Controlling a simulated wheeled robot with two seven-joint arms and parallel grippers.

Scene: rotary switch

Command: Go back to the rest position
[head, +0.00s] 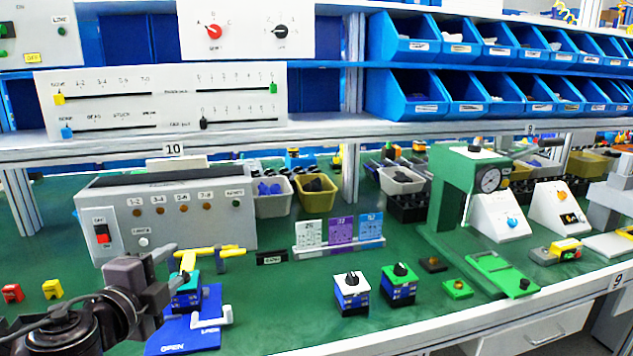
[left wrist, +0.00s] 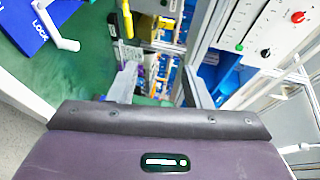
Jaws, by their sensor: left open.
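My left gripper (head: 174,268) is at the lower left of the head view, above the green bench and close to a blue fixture (head: 178,338) marked OPEN and LOCK. Its jaws are apart, with nothing seen between them. In the left wrist view its two fingers (left wrist: 160,82) also stand apart. A teal and blue switch block (head: 186,297) stands at the fixture, partly hidden by the gripper. Two rotary switches stand on the bench to the right: a white-topped one (head: 351,291) and a green-topped one (head: 398,284). My right gripper is out of view.
A grey control box (head: 170,215) stands behind the gripper, with a yellow handle (head: 222,252) in front of it. A green press (head: 460,200) stands at right. Small red (head: 12,293) and yellow (head: 52,289) blocks lie at far left. Blue bins (head: 405,95) fill the shelf above.

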